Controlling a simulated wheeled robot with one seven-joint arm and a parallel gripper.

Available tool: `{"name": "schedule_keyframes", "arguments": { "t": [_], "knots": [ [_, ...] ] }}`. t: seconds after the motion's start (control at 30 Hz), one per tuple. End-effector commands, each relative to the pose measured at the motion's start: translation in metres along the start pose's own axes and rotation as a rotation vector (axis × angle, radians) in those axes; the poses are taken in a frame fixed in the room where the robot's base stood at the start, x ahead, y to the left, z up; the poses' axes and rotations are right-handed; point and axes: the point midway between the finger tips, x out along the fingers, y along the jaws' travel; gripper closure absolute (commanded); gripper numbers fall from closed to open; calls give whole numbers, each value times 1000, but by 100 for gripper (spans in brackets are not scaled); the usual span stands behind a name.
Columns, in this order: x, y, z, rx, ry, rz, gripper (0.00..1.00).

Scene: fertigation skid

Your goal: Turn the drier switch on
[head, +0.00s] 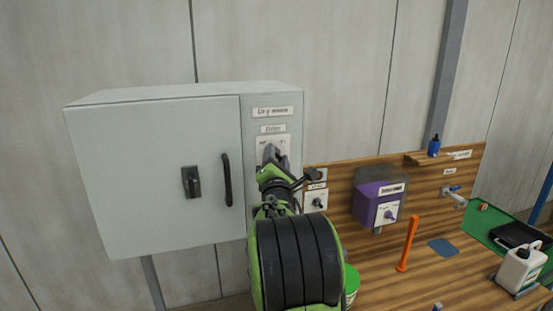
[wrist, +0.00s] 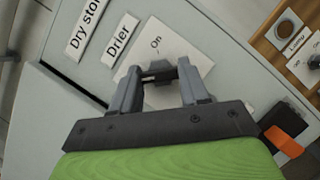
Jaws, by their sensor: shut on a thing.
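The drier switch has a white plate (wrist: 153,38) marked "On", under a "Drier" label (wrist: 117,40) on the grey cabinet's narrow right-hand panel. In the head view the plate (head: 263,145) is partly covered by my gripper (head: 271,156). In the wrist view my gripper (wrist: 158,78) is at the plate, its two fingers closed on the small dark switch lever (wrist: 158,71) between the tips. Which way the lever points is hard to tell, as the fingers hide most of it.
The grey cabinet (head: 155,175) has a black handle and latch on its door. A white jug (head: 521,268) is far right.

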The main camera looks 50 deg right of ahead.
Motion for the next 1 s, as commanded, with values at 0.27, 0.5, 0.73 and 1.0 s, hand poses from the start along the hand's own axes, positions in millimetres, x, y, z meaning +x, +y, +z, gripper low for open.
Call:
{"name": "schedule_keyframes", "arguments": {
  "t": [0.27, 0.5, 0.73, 1.0],
  "knots": [
    [0, 0, 0, 40, -1, -15, 86],
    [-1, 0, -1, 171, -3, -69, 86],
    [0, 2, 0, 367, -3, -148, 86],
    [0, 3, 2, 604, -2, -249, 86]
  ]
}}
